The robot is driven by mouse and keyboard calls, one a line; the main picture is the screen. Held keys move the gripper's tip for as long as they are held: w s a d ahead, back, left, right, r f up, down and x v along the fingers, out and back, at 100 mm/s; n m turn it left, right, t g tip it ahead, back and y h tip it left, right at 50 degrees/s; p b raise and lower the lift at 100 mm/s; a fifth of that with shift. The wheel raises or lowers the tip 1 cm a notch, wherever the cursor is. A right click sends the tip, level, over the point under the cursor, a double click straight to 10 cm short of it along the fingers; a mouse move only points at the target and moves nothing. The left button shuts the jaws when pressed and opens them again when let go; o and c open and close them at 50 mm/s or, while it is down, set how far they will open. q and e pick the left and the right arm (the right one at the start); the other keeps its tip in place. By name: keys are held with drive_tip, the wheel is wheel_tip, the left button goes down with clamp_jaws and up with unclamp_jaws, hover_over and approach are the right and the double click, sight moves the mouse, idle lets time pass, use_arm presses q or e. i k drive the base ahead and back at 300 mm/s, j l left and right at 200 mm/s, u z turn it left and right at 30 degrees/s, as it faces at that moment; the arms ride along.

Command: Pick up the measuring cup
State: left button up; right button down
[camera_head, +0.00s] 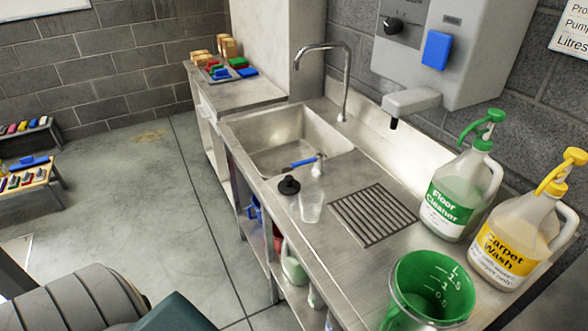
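A green, see-through measuring cup (433,290) with white volume marks stands at the front right of the steel counter, its lower edge cut off by the frame. Its open mouth faces up and it looks empty. Neither my left nor my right gripper is in view, and nothing is seen touching either cup.
Behind the green cup stand a floor cleaner jug (458,192) and a carpet wash jug (520,240) with pump tops. A black plunger-like item (289,185) and blue-handled brush (305,161) lie near the sink (275,140). A dispenser spout (411,101) overhangs the grate (373,217).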

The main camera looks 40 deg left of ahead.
sight(311, 197)
drive_tip(key=u, duration=1.05)
